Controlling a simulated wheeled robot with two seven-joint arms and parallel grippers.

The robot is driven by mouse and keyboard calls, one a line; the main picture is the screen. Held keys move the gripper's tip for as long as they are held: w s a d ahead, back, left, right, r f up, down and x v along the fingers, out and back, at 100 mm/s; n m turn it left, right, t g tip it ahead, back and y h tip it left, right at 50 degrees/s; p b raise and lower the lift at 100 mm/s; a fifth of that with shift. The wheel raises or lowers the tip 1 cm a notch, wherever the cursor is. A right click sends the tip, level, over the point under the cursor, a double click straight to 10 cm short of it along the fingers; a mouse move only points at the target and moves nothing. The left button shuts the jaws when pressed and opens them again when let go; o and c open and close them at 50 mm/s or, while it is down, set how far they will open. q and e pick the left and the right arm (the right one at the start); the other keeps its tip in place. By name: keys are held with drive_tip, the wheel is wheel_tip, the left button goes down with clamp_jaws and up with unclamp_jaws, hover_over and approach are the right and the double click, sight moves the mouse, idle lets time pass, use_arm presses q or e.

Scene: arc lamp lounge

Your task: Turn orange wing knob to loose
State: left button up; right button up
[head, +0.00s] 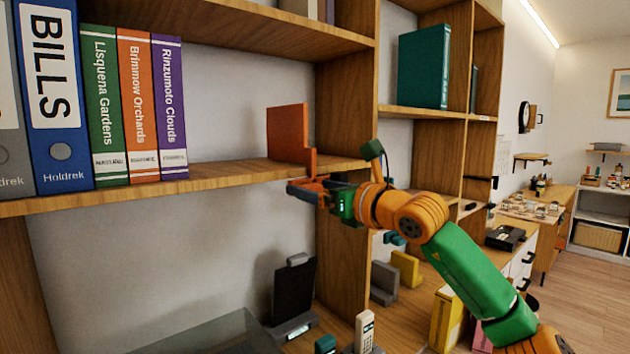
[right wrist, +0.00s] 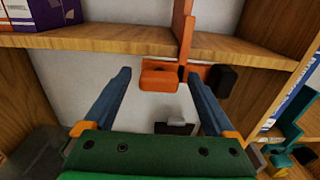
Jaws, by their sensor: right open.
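An orange bookend (head: 288,134) stands upright on the wooden shelf, past the books; its plate also shows in the right wrist view (right wrist: 184,20). Below the shelf's front edge, the right wrist view shows the blocky orange wing knob (right wrist: 160,79), wider than tall, with a black block (right wrist: 226,80) to its right. My right gripper (head: 309,189) is open at the shelf edge by the bookend. In its wrist view, its two blue-grey fingers (right wrist: 158,76) lie left and right of the knob, with visible gaps. In the head view I cannot separate the knob from the gripper. My left gripper is out of view.
The shelf board (head: 215,177) runs just above my gripper and carries several binders, such as a blue one (head: 62,142). A wooden upright (head: 343,110) stands right of the bookend. A dark device (head: 293,290) stands on the lower surface.

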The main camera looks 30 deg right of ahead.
drive_tip(key=shift+w+f, duration=0.1)
drive_tip(key=shift+w, duration=0.1)
drive_tip(key=shift+s, duration=0.3)
drive_tip(key=c, duration=1.4)
